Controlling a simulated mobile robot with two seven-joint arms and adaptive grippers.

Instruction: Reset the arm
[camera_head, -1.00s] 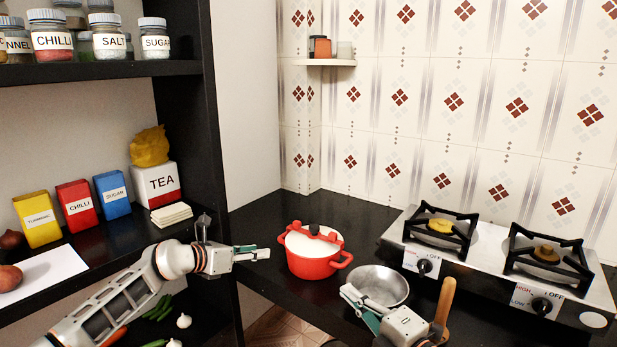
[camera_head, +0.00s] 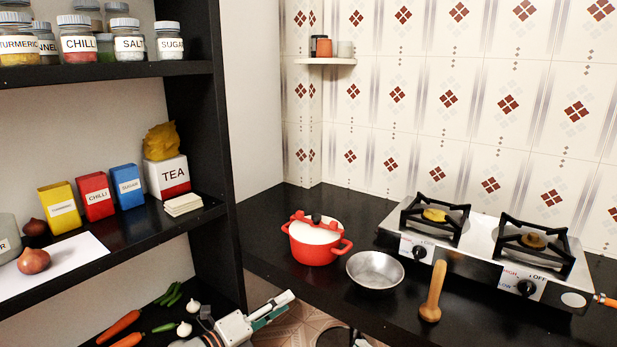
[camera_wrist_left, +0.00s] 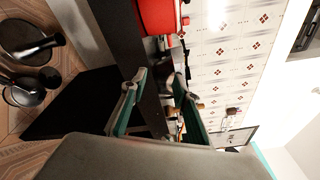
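My left gripper (camera_head: 284,308) is low in the head view, in front of the black counter's edge, beside the lower shelf. In the left wrist view its two green-and-grey fingers (camera_wrist_left: 160,80) stand apart with nothing between them. The left gripper is open and empty. Most of my left arm is below the picture. My right gripper cannot be made out in either view; only a small unclear part shows at the bottom edge of the head view.
A red pot (camera_head: 314,242), a metal bowl (camera_head: 375,270) and a wooden pestle (camera_head: 433,292) stand on the black counter (camera_head: 275,225). The stove (camera_head: 470,255) is at right. Carrots (camera_head: 119,326) and garlic (camera_head: 193,307) lie on the lower shelf. Boxes and jars fill the shelves above.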

